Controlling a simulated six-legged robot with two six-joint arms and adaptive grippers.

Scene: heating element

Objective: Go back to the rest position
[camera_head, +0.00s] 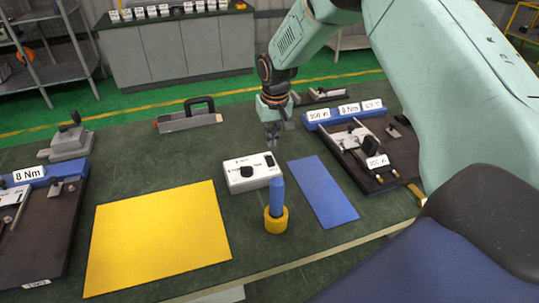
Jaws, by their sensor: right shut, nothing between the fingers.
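My right arm comes in from the upper right, and my right gripper (272,133) points down above the far side of the white control box (251,174). The gripper is shut and empty. It appears apart from the box. The box has a black knob and a black switch on its top. A blue stick-like piece (277,194) stands upright in a yellow ring (276,220) just in front of the box. My left gripper is not in view.
A yellow mat (157,238) lies at left and a blue mat (322,191) at right on the green table. Dark fixture boards stand at the left (40,240) and right (388,178) edges. A grey tool with a black handle (190,119) lies farther back.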

